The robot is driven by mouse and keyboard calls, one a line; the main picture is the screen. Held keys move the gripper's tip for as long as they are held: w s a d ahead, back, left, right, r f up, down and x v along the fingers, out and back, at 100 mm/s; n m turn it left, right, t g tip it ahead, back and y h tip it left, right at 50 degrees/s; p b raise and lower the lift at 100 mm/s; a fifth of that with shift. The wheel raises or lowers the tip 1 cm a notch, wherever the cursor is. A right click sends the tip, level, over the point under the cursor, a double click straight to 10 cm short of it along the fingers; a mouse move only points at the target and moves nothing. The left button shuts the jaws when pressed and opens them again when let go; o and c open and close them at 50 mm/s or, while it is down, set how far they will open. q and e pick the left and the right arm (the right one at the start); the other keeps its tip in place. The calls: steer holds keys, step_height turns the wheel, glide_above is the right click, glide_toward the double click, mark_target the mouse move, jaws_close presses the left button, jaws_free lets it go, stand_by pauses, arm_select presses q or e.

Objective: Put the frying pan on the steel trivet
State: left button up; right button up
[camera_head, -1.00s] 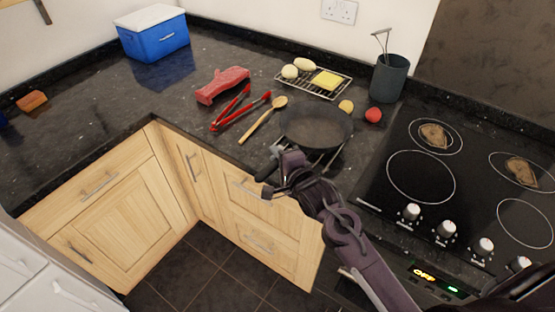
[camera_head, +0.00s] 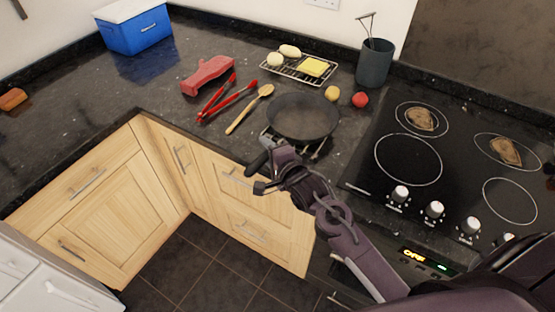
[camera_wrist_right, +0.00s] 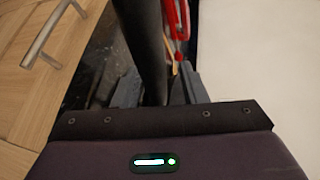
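The black frying pan (camera_head: 303,115) sits near the counter's front edge, its handle (camera_head: 257,163) pointing toward the front left. Parts of the steel trivet (camera_head: 318,151) show under the pan's near side; the rest is hidden. The pan looks level over it, though the contact is hidden. My right gripper (camera_head: 272,172) is at the handle with its fingers apart. In the right wrist view the dark handle (camera_wrist_right: 146,45) runs between the fingers, with a gap showing on its right side. My left gripper is out of view.
A wire rack (camera_head: 300,68) with white eggs and a yellow block stands behind the pan. Red tongs (camera_head: 225,99), a wooden spoon (camera_head: 248,110) and a red mitt-like item (camera_head: 207,75) lie left. The hob (camera_head: 450,160) is right. A utensil pot (camera_head: 375,64) stands behind.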

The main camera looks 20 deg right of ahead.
steer(key=b+v, duration=0.1)
steer(key=v, duration=1)
steer(key=shift+b, duration=0.35)
